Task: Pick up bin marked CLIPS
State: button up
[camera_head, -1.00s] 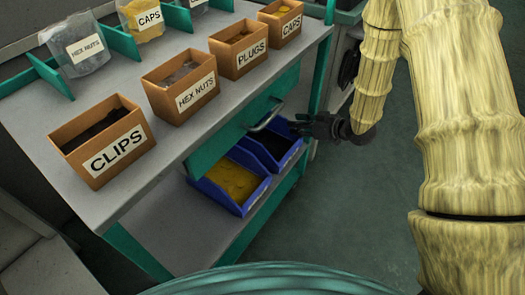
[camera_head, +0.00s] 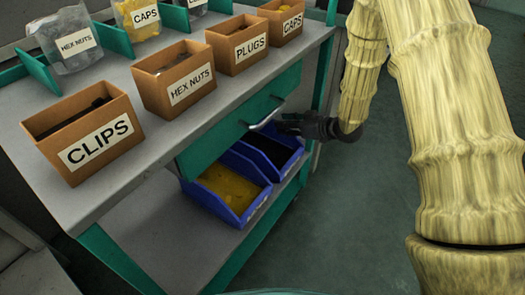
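The bin marked CLIPS (camera_head: 84,132) is an orange-brown open box with a white label, holding dark pieces. It stands upright on the grey bench top at the near left end of a row of bins. My gripper (camera_head: 290,125) is dark and small in the view, beside the drawer handle at the bench's front. It is below the bench top and well to the right of the CLIPS bin. Whether its fingers are open or shut, or touch the handle, I cannot tell.
Bins marked HEX NUTS (camera_head: 176,79), PLUGS (camera_head: 237,45) and CAPS (camera_head: 282,22) stand beyond it. Bags stand between green dividers behind. A green drawer (camera_head: 235,120) fronts the bench, with blue bins (camera_head: 228,188) on the shelf below. Floor at right is clear.

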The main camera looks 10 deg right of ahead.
jog(key=b+x, duration=0.1)
jog(key=x, duration=0.4)
jog(key=shift+b, duration=0.4)
grip_shut()
